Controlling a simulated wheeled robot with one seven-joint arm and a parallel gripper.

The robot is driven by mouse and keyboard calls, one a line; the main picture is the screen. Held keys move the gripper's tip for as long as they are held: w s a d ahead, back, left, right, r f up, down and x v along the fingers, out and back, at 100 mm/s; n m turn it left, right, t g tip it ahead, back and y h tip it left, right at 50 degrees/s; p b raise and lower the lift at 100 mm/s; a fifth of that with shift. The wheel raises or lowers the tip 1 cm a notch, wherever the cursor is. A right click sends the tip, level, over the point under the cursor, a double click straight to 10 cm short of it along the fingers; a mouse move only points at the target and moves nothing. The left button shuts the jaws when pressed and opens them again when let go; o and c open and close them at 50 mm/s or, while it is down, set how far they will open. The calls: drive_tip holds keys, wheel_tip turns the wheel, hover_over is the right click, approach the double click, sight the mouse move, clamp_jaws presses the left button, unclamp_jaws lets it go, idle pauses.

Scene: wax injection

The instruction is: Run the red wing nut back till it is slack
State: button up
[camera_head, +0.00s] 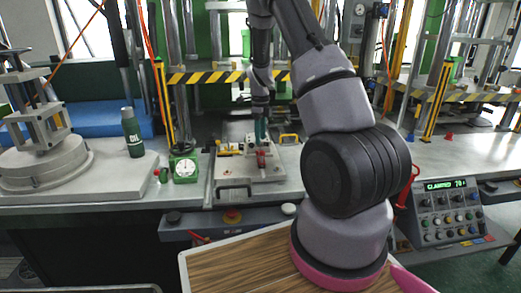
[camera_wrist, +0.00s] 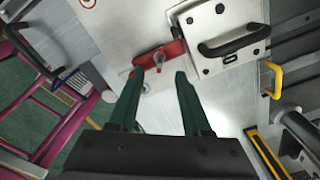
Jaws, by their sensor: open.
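The red wing nut (camera_wrist: 172,49) shows in the wrist view as a red, elongated part beside a silver stud, on a pale metal plate. In the head view it is a small red shape (camera_head: 261,160) on the mould plate (camera_head: 238,189). My gripper (camera_wrist: 160,74) has green fingers, spread apart with nothing between them. In the wrist view the tips lie just short of the red part, one to each side of the stud; I cannot tell whether they touch it. In the head view my gripper (camera_head: 261,143) points down above it.
A plate with a black handle (camera_wrist: 233,38) lies close to the right of the red part in the wrist view. A yellow handle (camera_wrist: 272,80) is farther right. In the head view, a dial gauge (camera_head: 184,165) and green bottle (camera_head: 132,134) stand left. The control box (camera_head: 447,210) reads "CLAMPED".

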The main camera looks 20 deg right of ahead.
wheel_tip(320, 180, down, 6)
idle(0.4)
clamp_jaws()
